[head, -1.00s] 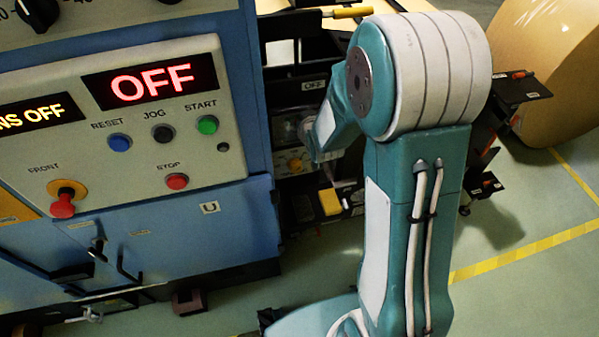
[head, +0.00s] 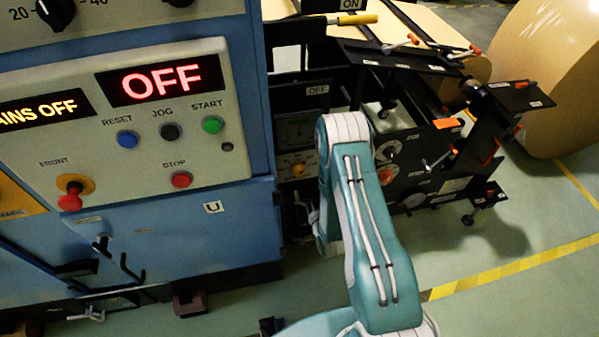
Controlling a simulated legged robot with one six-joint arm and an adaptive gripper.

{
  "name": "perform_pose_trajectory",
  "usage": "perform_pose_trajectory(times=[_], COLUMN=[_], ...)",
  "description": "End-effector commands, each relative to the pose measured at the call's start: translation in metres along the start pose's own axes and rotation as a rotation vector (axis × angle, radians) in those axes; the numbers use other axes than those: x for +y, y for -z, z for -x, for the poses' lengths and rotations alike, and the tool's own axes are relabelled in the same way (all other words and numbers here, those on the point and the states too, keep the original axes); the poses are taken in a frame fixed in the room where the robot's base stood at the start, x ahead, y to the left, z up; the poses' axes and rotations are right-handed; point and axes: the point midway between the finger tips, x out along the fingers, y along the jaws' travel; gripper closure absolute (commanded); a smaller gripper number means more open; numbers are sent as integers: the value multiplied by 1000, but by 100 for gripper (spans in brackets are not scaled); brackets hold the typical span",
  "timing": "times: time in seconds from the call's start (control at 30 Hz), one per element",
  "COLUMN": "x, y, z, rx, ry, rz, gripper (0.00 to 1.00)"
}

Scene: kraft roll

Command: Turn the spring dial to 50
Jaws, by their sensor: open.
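No dial has a readable spring label, so I cannot tell which is the spring dial. A black knob (head: 56,11) with marks 20 and 40 is at the top left, cut by the picture edge. My arm stands in front of the black frame and bends down behind itself. My gripper is hidden behind the arm.
The blue cabinet has a control panel (head: 125,140) with an OFF display (head: 162,80) and several buttons. Levers with orange grips (head: 447,123) stick out from the black frame. A large kraft roll (head: 550,75) stands at the right. Green floor is open at the lower right.

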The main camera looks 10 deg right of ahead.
Motion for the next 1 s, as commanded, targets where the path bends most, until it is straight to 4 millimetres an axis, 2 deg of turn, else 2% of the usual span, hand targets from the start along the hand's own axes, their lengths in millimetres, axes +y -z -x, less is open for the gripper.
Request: perform_pose_trajectory(times=[0.03,0.13,0.27,0.37,0.8,1.0], x=[-1,-2,-2,-2,-2,-2], y=[-10,-16,-16,-15,-12,-12], z=[7,15,12,-1,-77,-91], rx=[12,36,48,49,47,44], ry=[-1,-2,-1,0,-1,-2], rz=[-5,-9,-9,-9,-9,-10], gripper=[4,4,4,4,4,4])
